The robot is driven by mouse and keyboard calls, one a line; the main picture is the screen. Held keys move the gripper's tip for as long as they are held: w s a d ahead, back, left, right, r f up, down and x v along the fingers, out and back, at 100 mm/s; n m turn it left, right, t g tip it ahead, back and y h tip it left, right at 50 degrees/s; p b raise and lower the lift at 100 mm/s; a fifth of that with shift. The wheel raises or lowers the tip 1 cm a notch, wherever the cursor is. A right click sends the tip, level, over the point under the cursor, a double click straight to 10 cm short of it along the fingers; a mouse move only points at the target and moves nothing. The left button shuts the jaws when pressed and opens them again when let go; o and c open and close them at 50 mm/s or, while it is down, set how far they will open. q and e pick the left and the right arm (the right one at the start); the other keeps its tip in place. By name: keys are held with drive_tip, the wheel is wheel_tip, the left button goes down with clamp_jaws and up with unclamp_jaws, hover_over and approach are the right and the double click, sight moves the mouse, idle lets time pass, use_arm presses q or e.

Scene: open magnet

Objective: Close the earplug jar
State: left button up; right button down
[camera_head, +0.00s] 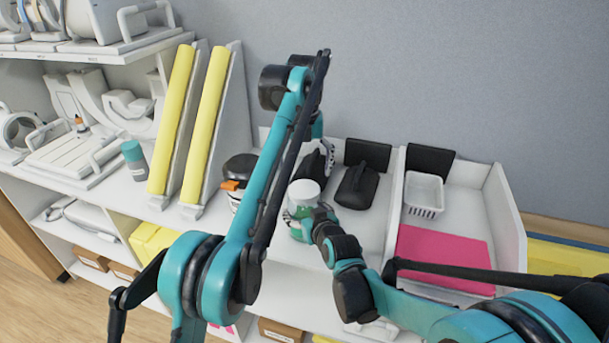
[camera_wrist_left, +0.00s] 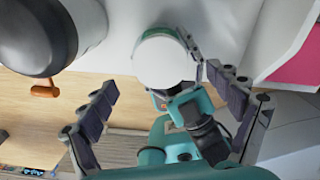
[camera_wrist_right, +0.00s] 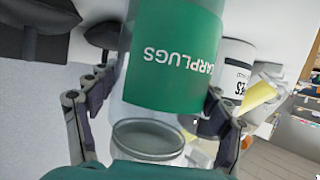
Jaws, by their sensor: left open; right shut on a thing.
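The earplug jar (camera_head: 295,226) is clear with a green label and stands at the shelf's front, a white lid (camera_head: 304,192) at its top. My right gripper (camera_head: 312,216) is shut around the jar's side. In the right wrist view the jar's label (camera_wrist_right: 172,60) reads upside down between both fingers. In the left wrist view the round white lid (camera_wrist_left: 165,62) shows from above, near the open fingers of my left gripper (camera_wrist_left: 160,82). In the head view my left gripper (camera_head: 326,158) is above and behind the lid, partly hidden by its arm. Whether the lid sits fully down cannot be told.
A dark-lidded jar (camera_head: 239,168) with an orange tab stands just left. Black cases (camera_head: 357,187) lie behind. A white basket (camera_head: 424,193) and a pink pad (camera_head: 445,257) lie right. Yellow-faced upright panels (camera_head: 205,125) stand left. A wall closes the back.

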use_arm(q)
drive_tip(key=shift+c, duration=0.3)
drive_tip(key=n, duration=0.6)
drive_tip(key=shift+r, duration=0.2)
drive_tip(key=n, duration=0.7)
drive_tip(key=shift+r, duration=0.2)
drive_tip(key=n, duration=0.7)
drive_tip(key=shift+r+n, duration=0.25)
drive_tip(key=shift+n, duration=0.05)
drive_tip(key=n, duration=0.7)
drive_tip(key=shift+r, duration=0.25)
drive_tip(key=n, duration=0.7)
drive_tip(key=shift+r+n, duration=0.2)
drive_tip(key=shift+n, duration=0.1)
drive_tip(key=n, duration=0.4)
drive_tip(key=shift+s+r+n, duration=0.1)
drive_tip(key=shift+r+n, duration=0.05)
drive_tip(key=shift+n, duration=0.25)
drive_tip(key=n, duration=0.4)
drive_tip(key=shift+r, duration=0.15)
drive_tip(key=n, duration=0.6)
drive_tip(key=shift+s+r, duration=0.1)
drive_tip(key=shift+r, duration=0.05)
